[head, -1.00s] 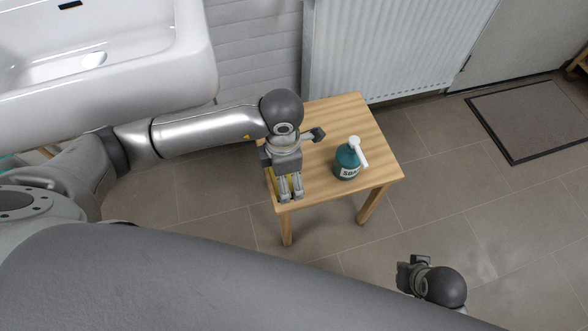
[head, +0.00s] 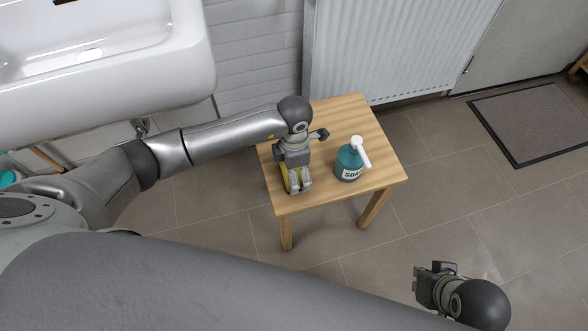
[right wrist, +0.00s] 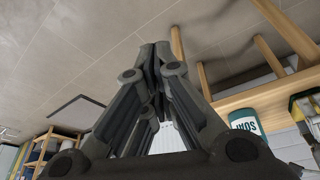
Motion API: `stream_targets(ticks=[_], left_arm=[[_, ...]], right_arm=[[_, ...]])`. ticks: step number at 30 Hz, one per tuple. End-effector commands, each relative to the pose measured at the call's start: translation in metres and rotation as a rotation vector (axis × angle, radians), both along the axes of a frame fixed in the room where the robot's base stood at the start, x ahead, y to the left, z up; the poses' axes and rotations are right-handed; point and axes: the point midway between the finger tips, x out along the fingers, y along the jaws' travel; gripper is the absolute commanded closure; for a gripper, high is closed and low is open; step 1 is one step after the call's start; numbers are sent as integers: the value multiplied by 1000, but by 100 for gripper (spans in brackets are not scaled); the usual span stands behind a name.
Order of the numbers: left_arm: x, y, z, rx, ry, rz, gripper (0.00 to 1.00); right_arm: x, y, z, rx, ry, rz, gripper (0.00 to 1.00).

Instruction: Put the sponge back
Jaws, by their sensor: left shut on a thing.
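My left gripper (head: 299,186) is shut on the yellow sponge (head: 285,178), above the left front part of the small wooden table (head: 345,117). The fingers hide most of the sponge, and I cannot tell whether it touches the tabletop. A teal soap bottle (head: 349,163) with a white pump stands upright to the right of the gripper, apart from it. The bottle also shows in the right wrist view (right wrist: 245,121). My right gripper (head: 424,275) is off the table at lower right; in the right wrist view its fingertips (right wrist: 155,52) are together, with nothing visible between them.
A white sink (head: 110,75) is at upper left, and a white radiator (head: 400,45) stands behind the table. A dark-edged mat (head: 535,122) lies on the floor at right. The tabletop's back and the tiled floor to the right are clear.

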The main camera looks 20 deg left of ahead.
Motion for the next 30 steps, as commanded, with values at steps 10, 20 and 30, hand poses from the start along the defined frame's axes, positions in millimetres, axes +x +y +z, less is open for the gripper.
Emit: stream_targets(ticks=[10,20,30], left_arm=[[0,0,-2,0,0,0,3],[0,0,-2,0,0,0,0],[0,0,13,0,-1,0,0]], right_arm=[[0,0,-3,0,2,0,100],[0,0,-3,0,1,0,100],[7,1,-17,0,12,1,100]])
